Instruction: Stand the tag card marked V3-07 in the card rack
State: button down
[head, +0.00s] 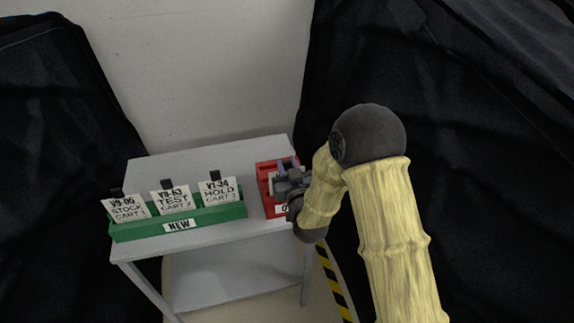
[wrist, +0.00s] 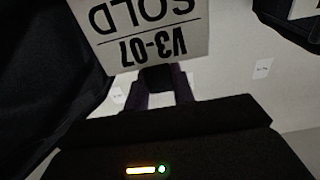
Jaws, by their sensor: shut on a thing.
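The V3-07 card (wrist: 150,32) is white with black print reading SOLD and V3-07, upside down in the wrist view. My gripper (wrist: 157,80) is shut on the dark tab at the card's edge. In the head view my gripper (head: 287,182) is over the red holder (head: 265,186) at the right of the table; the held card cannot be made out there. A green card rack (head: 215,216) labelled NEW holds three tabbed white cards: V9-06 STOCK (head: 127,209), one reading TEST (head: 174,200) and V1-34 HOLD (head: 217,190).
The racks stand on a grey table (head: 205,160), with free top behind the green rack. Black draped covers hang at left (head: 60,130) and right (head: 480,120). A pale wall is behind. The red holder's label is partly hidden by my gripper.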

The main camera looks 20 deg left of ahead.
jog(key=shift+f, duration=0.2)
jog(key=c, duration=1.1)
grip_release()
